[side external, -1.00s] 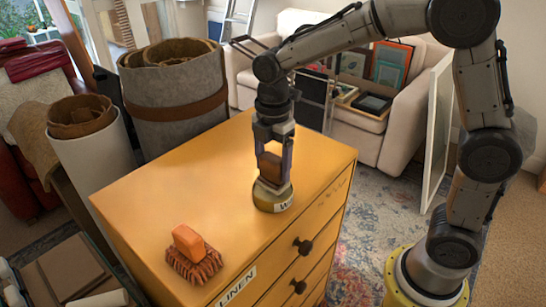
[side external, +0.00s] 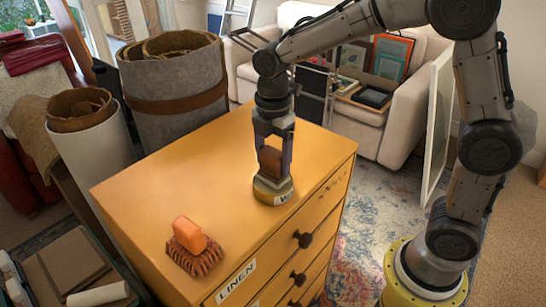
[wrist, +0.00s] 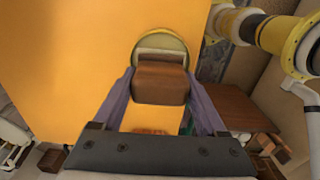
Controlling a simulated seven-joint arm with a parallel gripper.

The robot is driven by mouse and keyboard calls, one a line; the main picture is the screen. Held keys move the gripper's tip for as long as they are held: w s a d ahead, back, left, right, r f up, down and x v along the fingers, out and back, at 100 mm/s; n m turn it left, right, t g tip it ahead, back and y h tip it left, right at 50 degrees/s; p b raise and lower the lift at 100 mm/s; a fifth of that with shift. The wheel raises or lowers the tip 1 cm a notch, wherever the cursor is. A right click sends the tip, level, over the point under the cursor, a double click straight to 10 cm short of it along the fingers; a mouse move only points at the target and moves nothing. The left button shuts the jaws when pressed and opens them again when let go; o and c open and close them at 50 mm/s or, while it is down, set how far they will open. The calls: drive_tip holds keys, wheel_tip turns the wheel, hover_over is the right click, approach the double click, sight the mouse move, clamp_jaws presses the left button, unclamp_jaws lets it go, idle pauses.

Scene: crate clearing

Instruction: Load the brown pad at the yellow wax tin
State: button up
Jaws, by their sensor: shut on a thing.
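The brown pad (side external: 270,160) is a small brown block with a paler layer on its lower end. My gripper (side external: 272,172) points straight down and is shut on it, one finger on each side. The round yellow wax tin (side external: 273,192), with a white label, stands on the yellow chest top directly below. The pad's lower end is at the tin's mouth; I cannot tell whether it touches the wax. In the wrist view the pad (wrist: 160,84) lies between the fingers and covers part of the tin (wrist: 160,38).
An orange-handled brush (side external: 190,236) lies with brown bristles down near the front left of the yellow chest top (side external: 160,185). The tin is near the chest's right edge. The middle of the top is clear. Tall felt and white rolled bins (side external: 175,100) stand behind left.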

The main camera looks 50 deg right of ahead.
drive_tip(key=shift+f, duration=0.6)
idle(1.3)
drive_tip(key=shift+r, duration=0.1)
drive_tip(key=shift+r, duration=3.45)
